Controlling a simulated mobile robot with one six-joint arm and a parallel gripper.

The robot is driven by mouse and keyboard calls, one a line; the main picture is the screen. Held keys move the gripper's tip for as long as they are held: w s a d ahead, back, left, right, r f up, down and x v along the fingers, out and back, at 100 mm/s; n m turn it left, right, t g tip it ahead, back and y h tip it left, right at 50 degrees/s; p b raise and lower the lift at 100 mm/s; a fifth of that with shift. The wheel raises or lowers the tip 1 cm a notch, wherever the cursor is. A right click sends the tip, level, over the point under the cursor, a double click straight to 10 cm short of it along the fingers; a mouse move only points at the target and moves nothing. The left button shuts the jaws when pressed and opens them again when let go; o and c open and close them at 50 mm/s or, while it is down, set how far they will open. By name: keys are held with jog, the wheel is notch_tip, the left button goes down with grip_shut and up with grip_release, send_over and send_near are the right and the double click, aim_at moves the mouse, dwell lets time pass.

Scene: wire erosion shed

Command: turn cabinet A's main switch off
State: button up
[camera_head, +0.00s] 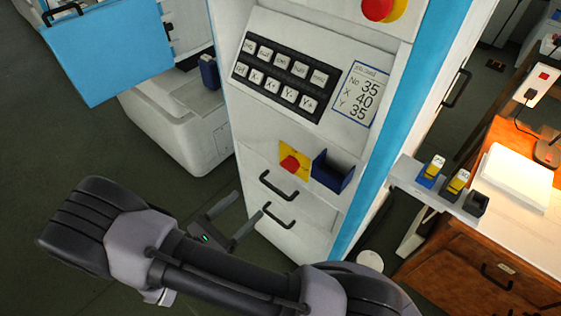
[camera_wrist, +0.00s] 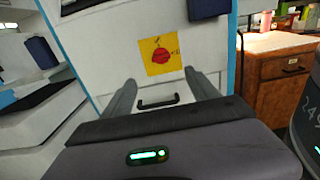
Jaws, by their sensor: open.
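A red switch knob (camera_head: 290,165) sits on a square yellow plate (camera_head: 299,152) low on the front of the white cabinet (camera_head: 290,223). In the wrist view the red knob (camera_wrist: 160,56) is ahead, on its yellow plate (camera_wrist: 148,68), with small dark marks around it too blurred to read. The knob's setting is unclear. My gripper (camera_head: 249,203) is open and empty, in front of the cabinet and apart from the knob. In the wrist view the fingers (camera_wrist: 163,83) point at the cabinet, below the knob. No letter A is legible on the cabinet.
Black handles (camera_head: 279,187) are below the switch. A dark blue holder (camera_head: 333,172) is fixed right of it. A keypad (camera_head: 283,77) and another red button (camera_head: 378,8) are above. A shelf with yellow-topped items (camera_head: 437,193) and a wooden desk (camera_head: 470,267) stand right.

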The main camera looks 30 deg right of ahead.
aim_at(286, 167)
jog(key=b+x, duration=0.4)
jog(key=x, duration=1.3)
jog(key=c, duration=1.4)
